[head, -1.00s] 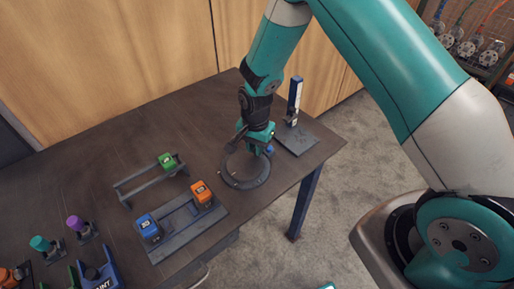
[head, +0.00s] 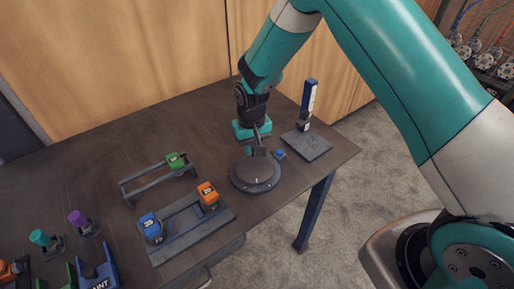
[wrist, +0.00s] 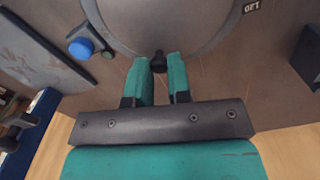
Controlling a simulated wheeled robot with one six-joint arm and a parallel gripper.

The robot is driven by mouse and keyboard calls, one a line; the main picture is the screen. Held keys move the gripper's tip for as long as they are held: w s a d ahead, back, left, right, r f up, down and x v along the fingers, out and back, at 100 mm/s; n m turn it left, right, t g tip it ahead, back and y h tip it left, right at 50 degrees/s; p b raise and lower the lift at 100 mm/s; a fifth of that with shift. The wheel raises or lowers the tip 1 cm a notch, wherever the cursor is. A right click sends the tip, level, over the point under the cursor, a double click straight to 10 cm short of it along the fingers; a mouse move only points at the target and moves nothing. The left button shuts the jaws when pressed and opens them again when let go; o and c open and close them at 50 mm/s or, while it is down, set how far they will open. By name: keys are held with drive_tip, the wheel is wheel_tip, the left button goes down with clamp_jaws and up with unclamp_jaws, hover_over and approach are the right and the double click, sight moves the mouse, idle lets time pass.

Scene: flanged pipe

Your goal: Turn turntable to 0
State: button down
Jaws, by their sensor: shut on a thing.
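The turntable (head: 255,178) is a dark round disc on the table, below my gripper in the head view. Part of its grey disc shows at the top of the wrist view (wrist: 160,20). My gripper (wrist: 161,72) points down at the disc's far edge, with its teal fingers close together around a small black knob (wrist: 158,60) at the rim. It is shut on that knob. In the head view my gripper (head: 257,150) hides part of the rim. A 120 mark (wrist: 251,6) shows beside the disc; a 0 mark cannot be made out.
A blue button (head: 279,154) sits close to the turntable's right. Beyond it a blue upright post stands on a flat plate (head: 307,147). A rail with a green block (head: 175,161) and a tray with blue and orange blocks (head: 182,228) lie left. The table's front edge is near.

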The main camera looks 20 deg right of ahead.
drive_tip(key=a+n, duration=0.1)
drive_tip(key=n, duration=0.1)
drive_tip(key=shift+n, duration=0.3)
drive_tip(key=shift+a+n+b, duration=0.25)
drive_tip(key=shift+a+n, duration=0.05)
drive_tip(key=shift+n, duration=0.45)
drive_tip(key=shift+a+n+b, duration=0.2)
drive_tip(key=shift+a+n, duration=0.1)
drive_tip(key=shift+n, duration=0.45)
drive_tip(key=shift+s, duration=0.1)
drive_tip(key=c, duration=1.1)
unclamp_jaws()
drive_tip(key=shift+o, duration=0.2)
drive_tip(key=shift+r, duration=0.1)
wheel_tip(320, 180, up, 17)
drive_tip(key=b, duration=0.2)
drive_tip(key=shift+r, duration=0.15)
